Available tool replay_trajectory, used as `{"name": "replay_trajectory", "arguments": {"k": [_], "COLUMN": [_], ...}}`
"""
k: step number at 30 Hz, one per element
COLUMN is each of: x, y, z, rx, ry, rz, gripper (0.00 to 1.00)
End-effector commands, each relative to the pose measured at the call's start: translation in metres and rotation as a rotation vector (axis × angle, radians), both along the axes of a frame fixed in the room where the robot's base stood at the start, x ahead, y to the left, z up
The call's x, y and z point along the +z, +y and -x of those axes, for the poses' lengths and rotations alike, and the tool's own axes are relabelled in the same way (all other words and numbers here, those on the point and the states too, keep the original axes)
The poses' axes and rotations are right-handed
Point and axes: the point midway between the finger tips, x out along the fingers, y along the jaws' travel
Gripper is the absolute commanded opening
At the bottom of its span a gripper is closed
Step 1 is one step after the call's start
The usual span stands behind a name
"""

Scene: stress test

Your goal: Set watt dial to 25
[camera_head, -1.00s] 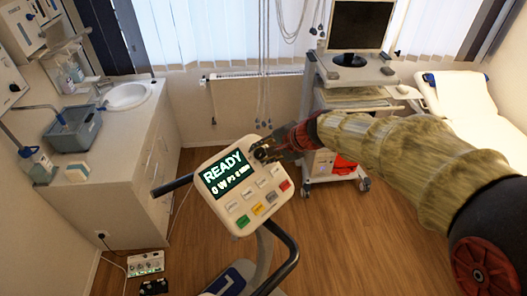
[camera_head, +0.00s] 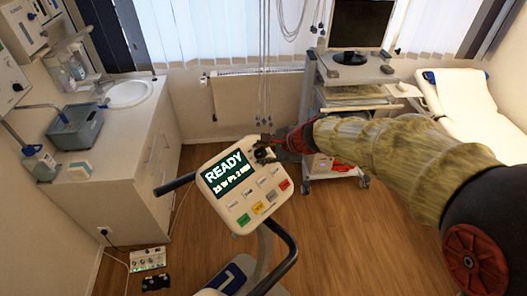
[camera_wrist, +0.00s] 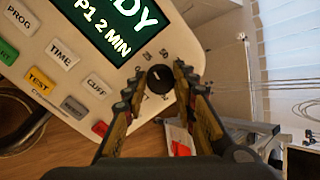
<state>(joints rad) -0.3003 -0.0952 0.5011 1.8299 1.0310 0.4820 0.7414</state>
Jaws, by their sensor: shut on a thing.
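The watt dial (camera_wrist: 160,80) is a small black round knob on the white console (camera_wrist: 185,42). In the wrist view it sits between my gripper's fingertips (camera_wrist: 157,84), which are shut on its sides. Printed numbers curve around its upper side; 25 and 50 are the ones I can make out. In the head view my gripper (camera_head: 268,146) reaches the console's upper right corner and partly hides the dial.
Coloured and grey buttons lie below the screen, among them a red one (camera_head: 284,184) close to my gripper. Dark handlebars (camera_head: 174,184) flank the console. A wheeled cart with a monitor (camera_head: 359,27) stands behind, and a couch (camera_head: 462,95) is at the right.

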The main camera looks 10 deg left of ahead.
Motion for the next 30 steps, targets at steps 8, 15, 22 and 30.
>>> {"name": "replay_trajectory", "arguments": {"k": [8, 15, 22, 30], "x": [-0.0011, -0.0008, -0.0004, 0.0026], "y": [0.0, 0.0, 0.0, -0.0017], "z": [0.0005, 0.0003, 0.0001, 0.001], "rx": [-0.001, 0.0, -0.001, -0.001], "ry": [0.003, 0.001, 0.001, 0.0], "rz": [0.0, 0.0, 0.0, -0.001], "gripper": [0.02, 0.38, 0.46, 0.46]}}
